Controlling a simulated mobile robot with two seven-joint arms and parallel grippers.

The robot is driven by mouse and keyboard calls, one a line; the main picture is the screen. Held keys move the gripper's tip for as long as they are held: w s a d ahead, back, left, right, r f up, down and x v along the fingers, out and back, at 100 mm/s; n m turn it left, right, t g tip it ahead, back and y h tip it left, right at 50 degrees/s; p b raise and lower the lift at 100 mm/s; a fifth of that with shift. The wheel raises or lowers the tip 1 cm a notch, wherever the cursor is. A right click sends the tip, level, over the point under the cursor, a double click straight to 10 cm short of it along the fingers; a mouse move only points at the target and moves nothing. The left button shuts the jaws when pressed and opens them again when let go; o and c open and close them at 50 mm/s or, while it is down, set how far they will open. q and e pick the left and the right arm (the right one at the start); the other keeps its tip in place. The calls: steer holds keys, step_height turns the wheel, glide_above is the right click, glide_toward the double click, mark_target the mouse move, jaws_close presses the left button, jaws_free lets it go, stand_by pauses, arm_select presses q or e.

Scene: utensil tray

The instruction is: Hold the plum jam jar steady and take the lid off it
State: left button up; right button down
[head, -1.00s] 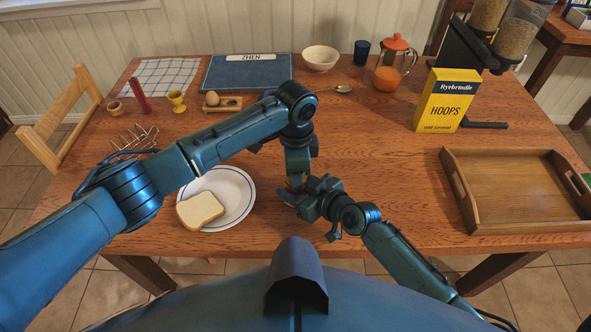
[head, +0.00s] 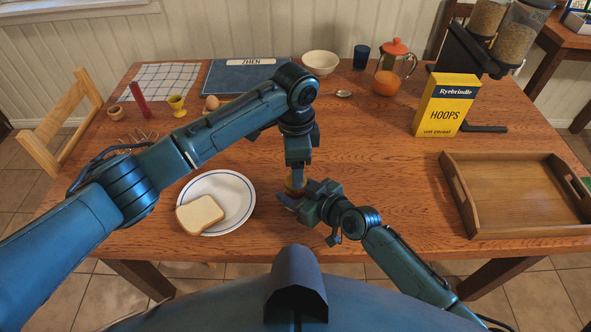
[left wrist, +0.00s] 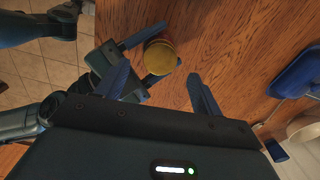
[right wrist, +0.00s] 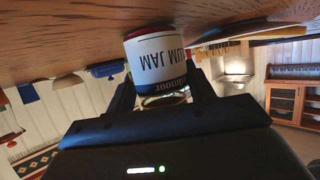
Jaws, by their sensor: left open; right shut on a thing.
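The plum jam jar (right wrist: 158,60) stands on the table with a white "UM JAM" label, upside down in the right wrist view. Its round gold lid (left wrist: 160,57) is on top, seen from above in the left wrist view. My right gripper (head: 291,199) is shut on the jar from the side; its fingers flank the jar in the left wrist view. My left gripper (head: 297,172) is above the jar, pointing down. Its fingers (left wrist: 158,88) are apart with nothing between them, and the lid appears beyond them. In the head view the grippers hide most of the jar (head: 294,186).
A plate (head: 238,199) with bread (head: 200,214) lies left of the jar. A wooden tray (head: 455,190) and a yellow cereal box (head: 443,105) are to the right. An orange (head: 386,83), bowl (head: 320,61) and blue cup (head: 361,56) stand farther back. Table between jar and tray is clear.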

arm_select(q)
steer(key=shift+r+m, duration=0.6)
steer(key=shift+m, duration=0.5)
steer(key=shift+c, duration=0.3)
steer(key=m, duration=0.1)
steer(key=r+m, duration=0.1)
steer(key=m, duration=0.1)
steer(key=shift+w+r+m, duration=0.1)
steer(key=shift+r+m, duration=0.05)
steer(key=shift+m, duration=0.15)
steer(key=m, duration=0.2)
steer(key=r+m, duration=0.1)
steer(key=shift+m, duration=0.7)
steer(key=shift+f, duration=3.9)
steer(key=c, duration=1)
steer(key=n, duration=0.6)
